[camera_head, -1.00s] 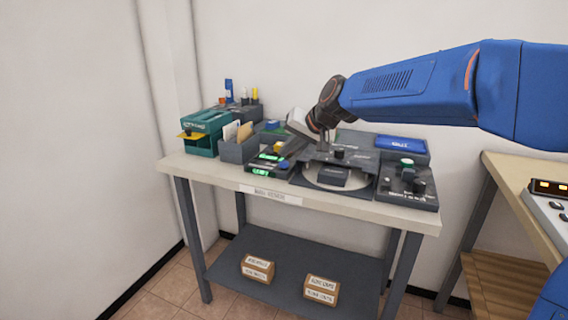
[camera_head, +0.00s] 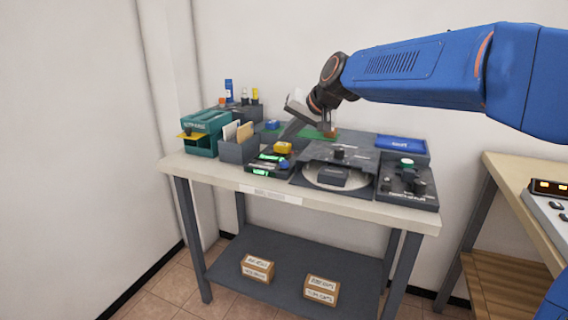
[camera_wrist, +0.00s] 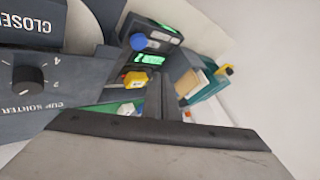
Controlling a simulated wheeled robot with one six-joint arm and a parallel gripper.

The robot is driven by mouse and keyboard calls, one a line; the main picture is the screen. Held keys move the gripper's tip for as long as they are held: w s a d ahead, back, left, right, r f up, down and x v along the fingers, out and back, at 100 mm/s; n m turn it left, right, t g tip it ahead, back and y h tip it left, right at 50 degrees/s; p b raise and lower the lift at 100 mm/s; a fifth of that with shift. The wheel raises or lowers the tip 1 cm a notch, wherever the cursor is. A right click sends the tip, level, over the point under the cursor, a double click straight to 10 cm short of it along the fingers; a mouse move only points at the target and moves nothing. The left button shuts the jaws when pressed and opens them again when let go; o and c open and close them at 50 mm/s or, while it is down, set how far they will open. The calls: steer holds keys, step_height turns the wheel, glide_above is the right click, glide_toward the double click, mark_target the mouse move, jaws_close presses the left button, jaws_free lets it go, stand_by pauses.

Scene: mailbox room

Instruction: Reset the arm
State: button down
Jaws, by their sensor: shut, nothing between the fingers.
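My blue arm reaches in from the right. In the wrist view my gripper (camera_wrist: 165,80) shows as dark fingers shut together, with nothing held between them. Past the fingers, the wrist view shows the yellow block (camera_wrist: 135,79), the device with green displays (camera_wrist: 150,45) and a panel marked "CUP SORTER" (camera_wrist: 45,95).
A teal machine (camera_head: 207,132) and a grey card holder (camera_head: 238,150) stand at the left. A blue tray (camera_head: 401,144) and a knobbed control box (camera_head: 408,188) are at the right. Two small boxes (camera_head: 257,268) (camera_head: 321,290) lie on the lower shelf. A second table (camera_head: 515,172) stands at right.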

steer(key=s+d+f+h, duration=0.2)
steer(key=s+d+f, duration=0.1)
steer(key=s+d, duration=0.6)
steer(key=s+d+f+h, duration=0.1)
steer(key=s+d+f, duration=0.2)
steer(key=s+d, duration=0.55)
steer(key=s+d+f+h, duration=0.1)
steer(key=s+d+f, duration=0.3)
steer(key=s, duration=0.3)
steer(key=s+d+f+g+h, duration=0.1)
steer(key=s+d+f, duration=0.4)
steer(key=s, duration=0.2)
steer(key=s+d+f+h, duration=0.1)
steer(key=s+d+f, duration=0.4)
steer(key=s, duration=0.2)
steer(key=shift+s+g+h, duration=0.15)
steer(key=shift+g+h, duration=0.15)
